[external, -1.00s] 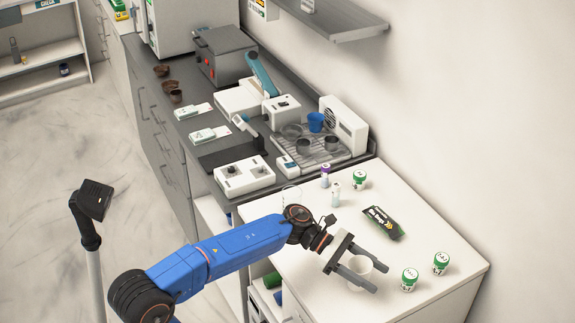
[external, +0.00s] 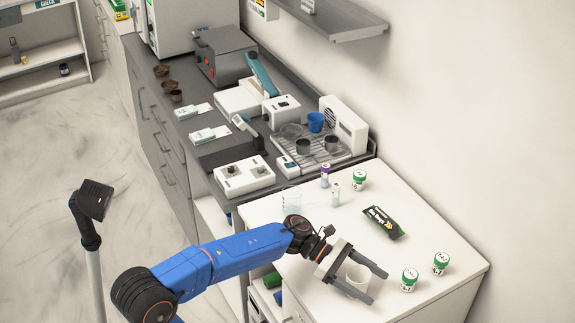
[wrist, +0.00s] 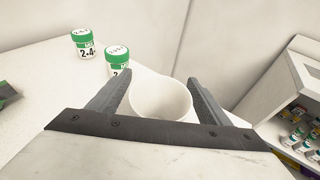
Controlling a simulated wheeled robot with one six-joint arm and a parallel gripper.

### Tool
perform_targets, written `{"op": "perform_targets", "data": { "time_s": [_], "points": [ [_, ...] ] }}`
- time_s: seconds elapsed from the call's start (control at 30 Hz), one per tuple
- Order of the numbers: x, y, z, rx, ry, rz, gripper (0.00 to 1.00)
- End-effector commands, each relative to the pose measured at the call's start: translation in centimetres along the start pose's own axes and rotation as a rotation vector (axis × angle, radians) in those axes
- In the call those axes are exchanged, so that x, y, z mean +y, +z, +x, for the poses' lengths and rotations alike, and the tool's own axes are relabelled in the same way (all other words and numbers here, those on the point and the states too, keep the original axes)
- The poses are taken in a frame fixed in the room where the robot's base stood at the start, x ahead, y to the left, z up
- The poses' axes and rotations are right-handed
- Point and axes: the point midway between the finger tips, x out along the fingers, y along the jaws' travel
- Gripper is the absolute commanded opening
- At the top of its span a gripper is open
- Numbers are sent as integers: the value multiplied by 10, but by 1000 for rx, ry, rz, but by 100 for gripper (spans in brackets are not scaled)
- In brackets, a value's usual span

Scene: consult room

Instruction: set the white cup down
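The white cup (external: 357,277) is upright between the two fingers of my gripper (external: 367,278), over the near part of the white counter top (external: 425,285). In the wrist view, the cup (wrist: 160,100) shows its open, empty inside. Both fingers of my gripper (wrist: 160,88) lie against its sides, one on each side. My gripper is shut on the cup. I cannot tell whether the cup's base touches the counter, as the fingers hide its lower part.
Two green-lidded jars (external: 409,279) (external: 441,263) stand right of the cup. A black packet (external: 383,222), another green-lidded jar (external: 359,180), small vials (external: 325,175) and a clear beaker (external: 291,200) are farther back. The counter's front edge is near; bare counter lies around the cup.

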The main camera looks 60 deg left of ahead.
Motion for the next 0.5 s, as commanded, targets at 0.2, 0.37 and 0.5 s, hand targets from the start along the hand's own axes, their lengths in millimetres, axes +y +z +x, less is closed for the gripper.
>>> {"op": "perform_targets", "data": {
  "time_s": [0.2,0.37,0.5],
  "points": [
    [0,3,-2,0,1,1,71],
    [1,3,-16,-1,3,1,71],
    [1,3,-32,0,4,1,71]
  ]
}}
